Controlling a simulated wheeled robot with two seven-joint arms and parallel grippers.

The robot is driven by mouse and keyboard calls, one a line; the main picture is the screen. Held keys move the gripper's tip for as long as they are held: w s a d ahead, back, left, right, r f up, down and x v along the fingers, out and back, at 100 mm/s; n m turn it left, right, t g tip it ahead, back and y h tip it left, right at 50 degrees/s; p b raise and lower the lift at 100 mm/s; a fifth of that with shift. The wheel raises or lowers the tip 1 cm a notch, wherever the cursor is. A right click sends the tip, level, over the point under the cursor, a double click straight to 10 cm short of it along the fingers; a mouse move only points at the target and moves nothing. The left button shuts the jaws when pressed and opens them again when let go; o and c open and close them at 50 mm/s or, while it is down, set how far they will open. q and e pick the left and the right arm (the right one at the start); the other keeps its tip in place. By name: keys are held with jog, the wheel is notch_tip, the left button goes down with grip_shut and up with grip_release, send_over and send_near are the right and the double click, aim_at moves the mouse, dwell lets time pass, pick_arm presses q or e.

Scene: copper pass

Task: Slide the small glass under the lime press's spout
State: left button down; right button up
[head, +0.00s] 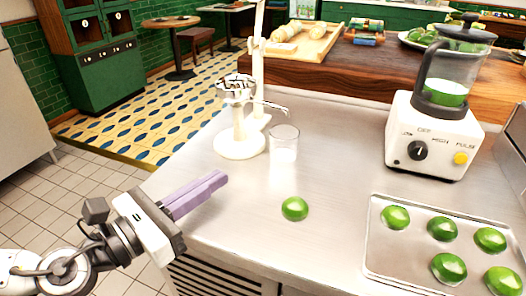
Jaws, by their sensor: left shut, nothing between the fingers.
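The white lime press (240,140) stands upright on the steel counter, its thin metal spout (275,106) pointing right. The small clear glass (284,146) stands upright just right of the press base. Its rim appears below the spout's tip in the picture; I cannot tell whether it is exactly under it in depth. My left gripper (216,180), with purple fingers, is shut and empty at the counter's left edge, nearer to me than the press and glass and touching neither. My right gripper is out of view.
A single lime (295,209) lies on the counter in front of the glass. A metal tray (375,235) with several limes is at the right front. A blender (436,130) stands behind it. The counter between my left gripper and the glass is clear.

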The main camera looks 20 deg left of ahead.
aim_at(273, 144)
pick_arm(q)
jog(key=shift+w+d+b, duration=0.35)
jog(key=shift+w+b, duration=0.15)
jog(key=shift+w, duration=0.05)
jog(key=b+x, duration=0.2)
jog(key=b, duration=0.1)
jog(key=shift+f, duration=0.1)
jog(key=shift+w+d+b, duration=0.25)
jog(key=shift+w+b, duration=0.05)
jog(key=shift+b, duration=0.45)
jog(key=shift+w+r, duration=0.2)
jog(key=shift+w, duration=0.25)
jog(key=shift+x, duration=0.8)
jog(key=p+x, duration=0.1)
jog(key=x, duration=0.4)
jog(key=shift+d, duration=0.2)
jog(key=shift+w+d, duration=0.25)
jog(key=shift+w, duration=0.35)
